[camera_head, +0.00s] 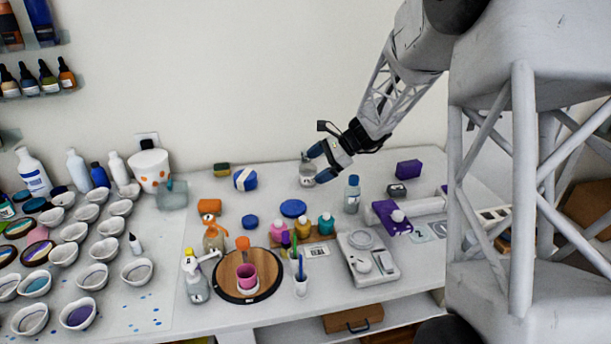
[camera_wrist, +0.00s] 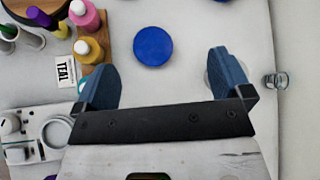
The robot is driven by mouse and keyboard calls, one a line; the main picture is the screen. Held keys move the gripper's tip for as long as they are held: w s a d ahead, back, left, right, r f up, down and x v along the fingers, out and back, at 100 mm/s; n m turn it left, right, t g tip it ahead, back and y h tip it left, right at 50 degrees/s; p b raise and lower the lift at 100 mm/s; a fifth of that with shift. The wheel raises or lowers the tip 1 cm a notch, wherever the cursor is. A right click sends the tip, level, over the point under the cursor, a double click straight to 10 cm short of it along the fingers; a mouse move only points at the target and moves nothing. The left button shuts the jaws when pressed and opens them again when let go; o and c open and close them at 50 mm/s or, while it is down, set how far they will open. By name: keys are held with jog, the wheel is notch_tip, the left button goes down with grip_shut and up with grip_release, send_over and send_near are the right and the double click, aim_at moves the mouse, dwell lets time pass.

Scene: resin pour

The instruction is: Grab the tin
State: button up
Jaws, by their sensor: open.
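A flat, round blue tin (camera_head: 293,208) lies on the table behind the row of small paint bottles. The wrist view shows it from above as a blue disc (camera_wrist: 153,46), ahead of my fingers and between their lines. A smaller blue disc (camera_head: 250,221) lies to its left in the head view; I cannot tell if it is a tin or a lid. My gripper (camera_head: 316,170) is above the table's back part, behind the tin. Its blue fingers (camera_wrist: 163,80) are wide apart with nothing between them.
Pink (camera_wrist: 84,15) and yellow (camera_wrist: 88,50) bottles stand close to the tin. A clear bottle (camera_head: 352,194) and a scale (camera_head: 367,258) are to the right. A glass item (camera_wrist: 277,80) is beyond my right finger. The table around the tin's back side is clear.

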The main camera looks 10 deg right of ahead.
aim_at(308, 174)
jog(key=w+d+f+m+t, duration=0.1)
jog(key=w+d+f+m, duration=0.1)
jog(key=w+f, duration=0.1)
jog(key=w+d+f+m+t+y, duration=0.1)
jog(key=w+d+f+m, duration=0.1)
jog(key=w, duration=0.3)
jog(key=w+d+f+m+y, duration=0.1)
jog(key=w+d+f+m, duration=0.1)
jog(key=w+f, duration=0.3)
jog(key=shift+d+t, duration=0.4)
jog(key=shift+d, duration=0.3)
jog(key=shift+s+r, duration=0.1)
jog(key=shift+x, duration=1.35)
jog(key=shift+x, duration=2.6)
jog(key=shift+s, duration=0.1)
